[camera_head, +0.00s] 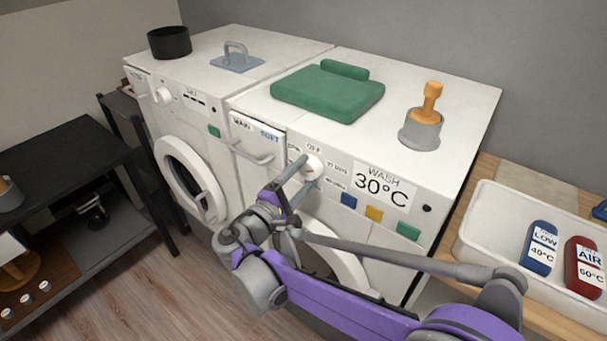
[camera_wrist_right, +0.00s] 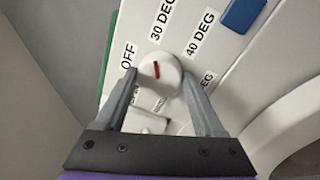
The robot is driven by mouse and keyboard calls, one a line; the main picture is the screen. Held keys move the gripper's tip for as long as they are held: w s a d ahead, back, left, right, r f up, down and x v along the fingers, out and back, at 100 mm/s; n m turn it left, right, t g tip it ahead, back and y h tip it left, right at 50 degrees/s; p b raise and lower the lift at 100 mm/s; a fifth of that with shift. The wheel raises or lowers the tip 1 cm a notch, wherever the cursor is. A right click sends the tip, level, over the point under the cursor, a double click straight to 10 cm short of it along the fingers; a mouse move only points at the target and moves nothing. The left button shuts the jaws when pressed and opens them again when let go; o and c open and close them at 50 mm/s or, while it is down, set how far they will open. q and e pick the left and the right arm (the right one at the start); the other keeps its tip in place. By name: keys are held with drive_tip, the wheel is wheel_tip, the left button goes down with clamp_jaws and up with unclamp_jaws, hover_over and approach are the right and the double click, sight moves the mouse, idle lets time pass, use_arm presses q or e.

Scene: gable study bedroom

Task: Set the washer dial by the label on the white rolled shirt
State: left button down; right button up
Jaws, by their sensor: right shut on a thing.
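The washer dial (camera_head: 314,166) is a round white knob on the front panel, below the OFF label. In the right wrist view the dial (camera_wrist_right: 168,82) has a red mark pointing roughly up the picture, toward 30 DEG; OFF is to the left and 40 DEG to the right. My right gripper (camera_head: 303,173) is shut on the dial, one finger on each side in the right wrist view (camera_wrist_right: 160,80). The display panel (camera_head: 382,186) reads WASH 30°C. I see no white rolled shirt. My left gripper is not in view.
A white tray (camera_head: 470,238) at right holds a blue item (camera_head: 540,247) labelled LOW 40°C and a red item (camera_head: 584,267) labelled AIR 60°C. A folded green cloth (camera_head: 328,92) and an orange-handled grey object (camera_head: 421,130) sit on top. A dark shelf (camera_head: 60,150) stands left.

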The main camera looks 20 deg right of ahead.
idle(0.4)
drive_tip(key=o, duration=1.4)
drive_tip(key=shift+c, duration=0.2)
drive_tip(key=v, duration=1)
drive_tip(key=shift+s+a+b, duration=0.25)
drive_tip(key=shift+s+b, duration=0.05)
drive_tip(key=shift+f, duration=0.1)
drive_tip(key=s+d+f+m+g+y+p, duration=0.2)
drive_tip(key=s+d+f+g+y, duration=0.15)
drive_tip(key=d, duration=0.35)
drive_tip(key=s+d+f+m+g+y+p, duration=0.25)
drive_tip(key=s+d+f, duration=0.2)
drive_tip(key=d, duration=0.25)
drive_tip(key=s+a+f+m+y+p, duration=0.1)
drive_tip(key=s+f+m+y, duration=0.1)
drive_tip(key=s+m+y, duration=0.1)
drive_tip(key=s+a+f+m+y+p, duration=0.1)
drive_tip(key=s+m+y, duration=0.3)
drive_tip(key=s, duration=0.4)
drive_tip(key=shift+s+a+f+g+y, duration=0.3)
drive_tip(key=shift+f+y, duration=0.1)
drive_tip(key=shift+y, duration=0.3)
